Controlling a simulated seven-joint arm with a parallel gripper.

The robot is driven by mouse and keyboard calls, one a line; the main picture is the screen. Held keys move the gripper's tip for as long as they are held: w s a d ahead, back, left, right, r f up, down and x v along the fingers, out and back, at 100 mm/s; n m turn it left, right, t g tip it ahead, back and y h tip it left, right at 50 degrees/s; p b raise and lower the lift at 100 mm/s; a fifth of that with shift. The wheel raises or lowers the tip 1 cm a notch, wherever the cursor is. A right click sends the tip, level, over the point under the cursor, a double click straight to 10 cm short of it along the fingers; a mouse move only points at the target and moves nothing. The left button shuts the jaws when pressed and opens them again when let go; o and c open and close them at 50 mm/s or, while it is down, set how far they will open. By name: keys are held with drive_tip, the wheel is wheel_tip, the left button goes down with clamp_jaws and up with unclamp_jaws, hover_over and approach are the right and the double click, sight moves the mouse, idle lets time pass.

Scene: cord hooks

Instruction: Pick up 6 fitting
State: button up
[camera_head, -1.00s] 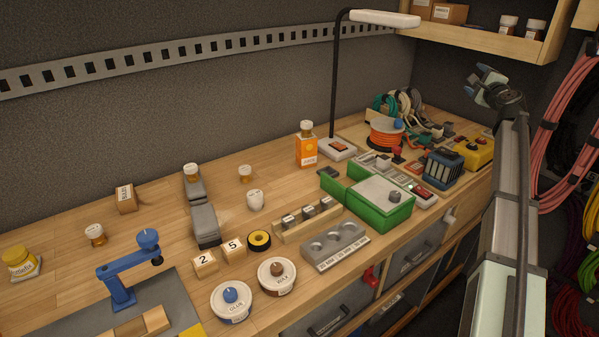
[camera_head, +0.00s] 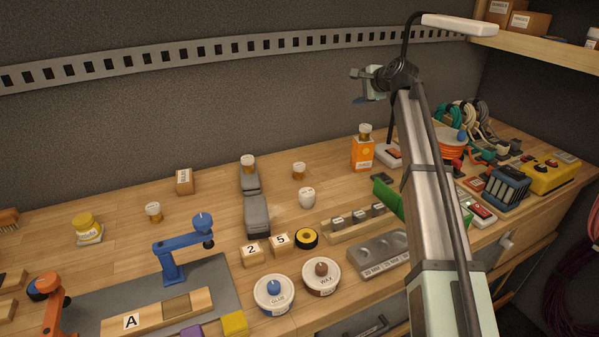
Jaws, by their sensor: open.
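I see no fitting marked 6 in this view. Two small wooden blocks stand near the middle of the bench, one marked 2 (camera_head: 252,255) and one marked 5 (camera_head: 281,245). A board marked A (camera_head: 155,312) lies at the front left. My gripper (camera_head: 358,86) is at the upper right, raised high above the bench in front of the back wall. It is open with nothing visible in it, and points left. My arm hides most of the green box (camera_head: 388,195) and part of the grey tray with round recesses (camera_head: 378,255).
A blue clamp (camera_head: 180,250) and an orange one (camera_head: 52,305) stand at the left. Glue (camera_head: 274,295) and wax (camera_head: 321,276) tubs sit at the front edge. A lamp (camera_head: 455,24) rises beside my gripper.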

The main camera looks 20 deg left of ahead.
drive_tip(key=s+a+f+n+g+h, duration=0.1)
drive_tip(key=s+a+f+g+h, duration=0.1)
drive_tip(key=s+a, duration=0.9)
drive_tip(key=s+a+f+n+g+h, duration=0.1)
drive_tip(key=s+a+f+g, duration=0.15)
drive_tip(key=s+a, duration=0.8)
drive_tip(key=m+g+h, duration=0.4)
drive_tip(key=m+h, duration=0.2)
drive_tip(key=m, duration=0.3)
approach(300, 165)
wheel_tip(300, 165, down, 5)
drive_tip(key=shift+s+d+f, duration=0.1)
drive_tip(key=shift+s+d, duration=0.05)
drive_tip(key=shift+w+f, duration=0.1)
drive_tip(key=shift+f, duration=1.3)
drive_tip(key=shift+w+f, duration=0.15)
drive_tip(key=shift+f, duration=1.25)
drive_tip(key=shift+c, duration=0.3)
drive_tip(key=c, duration=1.1)
